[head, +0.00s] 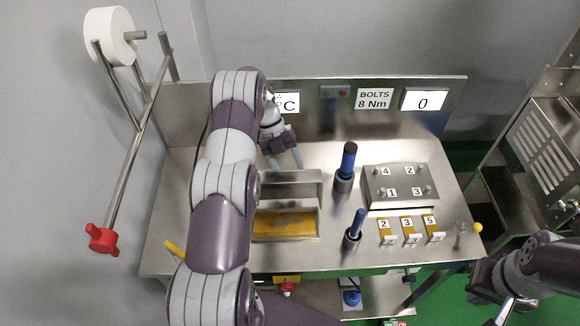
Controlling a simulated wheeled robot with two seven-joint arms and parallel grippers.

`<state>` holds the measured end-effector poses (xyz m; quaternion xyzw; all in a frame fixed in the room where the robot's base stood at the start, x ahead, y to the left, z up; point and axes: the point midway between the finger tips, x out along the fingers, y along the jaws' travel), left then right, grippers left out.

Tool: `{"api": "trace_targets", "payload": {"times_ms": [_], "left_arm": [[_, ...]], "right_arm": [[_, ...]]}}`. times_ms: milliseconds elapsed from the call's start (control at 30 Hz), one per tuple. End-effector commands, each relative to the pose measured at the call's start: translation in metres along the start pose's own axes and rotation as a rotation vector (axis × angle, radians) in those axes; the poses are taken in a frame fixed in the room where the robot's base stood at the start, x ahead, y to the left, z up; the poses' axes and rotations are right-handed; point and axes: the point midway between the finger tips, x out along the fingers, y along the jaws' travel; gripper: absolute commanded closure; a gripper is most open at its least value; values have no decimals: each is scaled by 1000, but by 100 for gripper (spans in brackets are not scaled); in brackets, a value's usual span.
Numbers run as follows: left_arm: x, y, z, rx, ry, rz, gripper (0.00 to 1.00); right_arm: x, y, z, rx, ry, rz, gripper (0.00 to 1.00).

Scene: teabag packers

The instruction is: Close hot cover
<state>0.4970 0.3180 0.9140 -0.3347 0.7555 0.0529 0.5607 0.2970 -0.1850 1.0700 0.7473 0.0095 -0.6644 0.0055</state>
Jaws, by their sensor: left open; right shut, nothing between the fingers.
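The hot cover (292,188) appears as a grey metal panel raised behind an orange-yellow plate (285,225), which lies exposed in a recess of the steel bench. My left arm crosses in front of its left side and hides part of it. My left gripper (285,163) is open and empty, fingers pointing down, just behind the top edge of the cover. I cannot tell whether a finger touches it. My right gripper (506,312) is shut and empty at the lower right, off the bench and partly cut by the frame edge.
Right of the cover stand two blue-handled tools (347,162) (356,224) in holders. Further right are a numbered metal block (400,185) and several yellow numbered pieces (408,226). A back panel (300,120) with displays bounds the bench. A roll stand (130,140) stands left.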

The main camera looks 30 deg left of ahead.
Motion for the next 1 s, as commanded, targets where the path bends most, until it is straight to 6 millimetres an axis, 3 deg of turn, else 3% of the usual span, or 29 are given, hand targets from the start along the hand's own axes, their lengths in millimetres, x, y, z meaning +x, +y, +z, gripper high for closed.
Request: {"api": "trace_targets", "payload": {"times_ms": [200, 433, 467, 633, 1000], "left_arm": [[22, -1, 0, 0, 0, -1, 40], [24, -1, 0, 0, -1, -1, 40], [24, -1, 0, 0, -1, -1, 43], [24, 0, 0, 0, -1, -1, 99], [19, -2, -5, 12, -43, 0, 100]], "right_arm": [[-7, 0, -1, 0, 0, 0, 100], [-6, 0, -1, 0, 0, 0, 100], [-6, 0, -1, 0, 0, 0, 100], [-6, 0, -1, 0, 0, 0, 100], [-12, 0, -1, 0, 0, 0, 100]]}}
